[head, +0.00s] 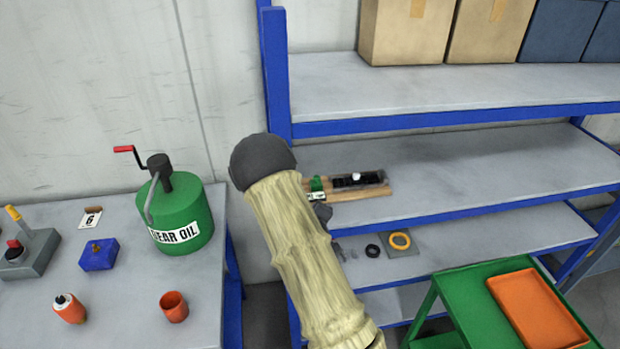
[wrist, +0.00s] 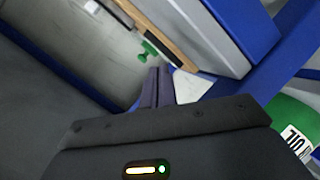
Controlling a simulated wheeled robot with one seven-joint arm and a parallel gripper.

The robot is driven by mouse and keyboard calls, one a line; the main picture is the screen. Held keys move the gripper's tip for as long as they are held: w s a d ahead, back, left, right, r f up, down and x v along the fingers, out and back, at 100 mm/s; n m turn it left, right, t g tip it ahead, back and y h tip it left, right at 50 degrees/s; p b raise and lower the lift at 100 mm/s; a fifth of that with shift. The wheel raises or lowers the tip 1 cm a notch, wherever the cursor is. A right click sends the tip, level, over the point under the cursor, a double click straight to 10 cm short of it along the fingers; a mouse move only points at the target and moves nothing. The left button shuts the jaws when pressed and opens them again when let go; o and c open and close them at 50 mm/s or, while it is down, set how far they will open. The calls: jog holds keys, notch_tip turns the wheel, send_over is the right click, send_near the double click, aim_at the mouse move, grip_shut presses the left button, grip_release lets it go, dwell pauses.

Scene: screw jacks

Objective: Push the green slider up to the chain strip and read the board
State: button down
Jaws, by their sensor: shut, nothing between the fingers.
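The wooden board (head: 366,192) lies on the middle shelf of the blue rack, and its brown edge shows in the wrist view (wrist: 170,42). The green slider (head: 316,186) is at the board's left end; a green part also shows in the wrist view (wrist: 147,51). The black chain strip (head: 345,181), with a white spot on it, lies right of the slider. My gripper (wrist: 157,72) is shut and empty, its fingertips close to the green part; I cannot tell whether they touch. In the head view my arm hides most of the gripper. The board's markings are too small to read.
A yellow ring (head: 400,241) and a black ring (head: 373,251) lie on the lower shelf. A green cart (head: 450,300) holds an orange tray (head: 538,308). The green gear oil can (head: 182,215) stands on the left table. The middle shelf is clear right of the board.

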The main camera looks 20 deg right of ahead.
aim_at(310, 185)
jog(key=n, duration=0.1)
jog(key=w+n+t, duration=0.1)
jog(key=n+t+p, duration=0.1)
jog(key=shift+w+d+r, duration=0.25)
jog(key=shift+w+d, duration=0.05)
jog(key=shift+d, duration=0.05)
jog(key=shift+w+a+r+n+t+y, duration=0.1)
jog(key=shift+w+r+n+t+y, duration=0.05)
jog(key=shift+n+t, duration=0.45)
jog(key=shift+w+a+r+n+t+y, duration=0.15)
jog(key=shift+n+t, duration=0.25)
jog(key=shift+n, duration=0.3)
jog(key=p+x, duration=0.4)
jog(key=x, duration=0.4)
jog(key=shift+w+d, duration=0.15)
jog(key=shift+w, duration=0.05)
jog(key=shift+w+d+f+p, duration=0.2)
jog(key=shift+w+p, duration=0.15)
jog(key=shift+w, duration=0.35)
